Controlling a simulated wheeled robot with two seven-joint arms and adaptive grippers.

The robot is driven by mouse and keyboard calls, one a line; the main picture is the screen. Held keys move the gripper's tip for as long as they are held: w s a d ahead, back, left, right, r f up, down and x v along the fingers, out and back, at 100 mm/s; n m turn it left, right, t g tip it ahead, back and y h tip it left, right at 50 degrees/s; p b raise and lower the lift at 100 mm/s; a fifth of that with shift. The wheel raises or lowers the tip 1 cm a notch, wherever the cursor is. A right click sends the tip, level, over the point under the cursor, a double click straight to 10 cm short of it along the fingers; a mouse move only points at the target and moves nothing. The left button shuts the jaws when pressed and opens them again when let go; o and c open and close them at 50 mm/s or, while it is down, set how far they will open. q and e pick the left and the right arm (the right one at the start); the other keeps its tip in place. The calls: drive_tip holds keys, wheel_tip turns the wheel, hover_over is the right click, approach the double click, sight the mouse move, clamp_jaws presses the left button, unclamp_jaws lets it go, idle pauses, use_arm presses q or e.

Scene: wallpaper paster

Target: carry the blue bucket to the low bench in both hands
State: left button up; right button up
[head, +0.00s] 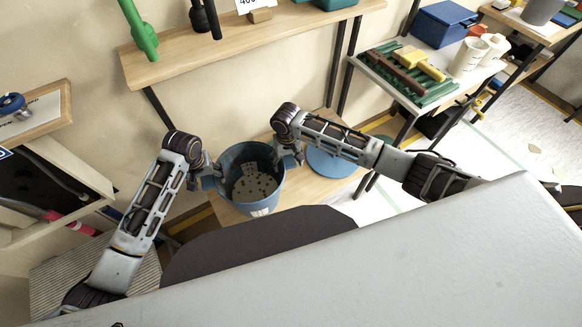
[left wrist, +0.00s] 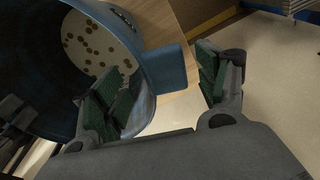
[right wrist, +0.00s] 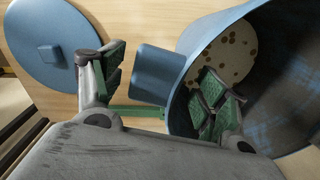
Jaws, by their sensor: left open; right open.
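The blue bucket (head: 262,207) stands upright in the middle of the head view, over a low wooden surface (head: 307,190). Its pale, brown-spotted inside faces up. My left gripper (head: 208,178) is open at its left side; in the left wrist view a flat blue tab (left wrist: 170,70) of the bucket lies between the spread fingers. My right gripper (head: 288,156) is open at its right side; in the right wrist view the opposite blue tab (right wrist: 158,73) lies between its fingers. I cannot tell whether the fingers touch the tabs. Which surface is the low bench is not clear.
A round blue lid (head: 330,163) lies right of the bucket. A wooden shelf (head: 200,54) with a green tool is above it. A cabinet (head: 60,170) stands left. Pale floor is open at right.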

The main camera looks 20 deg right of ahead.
use_arm(q)
wheel_tip(320, 180, up, 9)
drive_tip(key=s, duration=0.1)
idle(0.4)
use_arm(e)
drive_tip(key=shift+r, duration=0.1)
wheel_tip(320, 180, up, 12)
idle(1.0)
use_arm(q)
drive_tip(key=shift+s, duration=0.1)
use_arm(e)
drive_tip(key=shift+s, duration=0.1)
